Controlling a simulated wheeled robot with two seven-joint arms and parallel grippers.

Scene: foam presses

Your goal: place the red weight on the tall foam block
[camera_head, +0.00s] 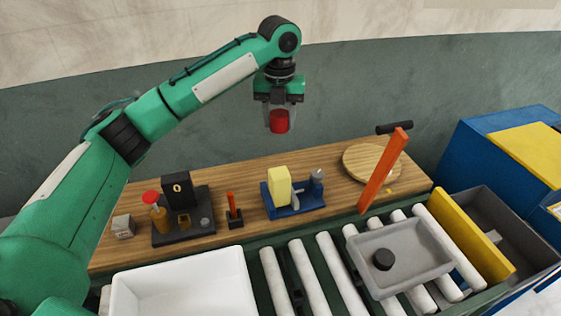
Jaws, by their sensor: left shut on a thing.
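The red weight (279,121), a short cylinder, is between the fingers of my left gripper (281,127). The gripper points down, is shut on the weight and holds it in the air above the back of the wooden table. A pale yellow upright block (279,186), which looks like the tall foam block, stands on a blue base (296,207) on the table. In the picture the weight is above this block, apart from it; the exact depth offset is hard to tell. My right gripper is not in view.
A dark press-like device (178,192) with a red knob and a small grey cube (123,226) stand at left. An orange upright bar (384,170) stands by a round wooden board (362,160) at right. In front are a white tray (184,288), rollers and a grey tray (362,242).

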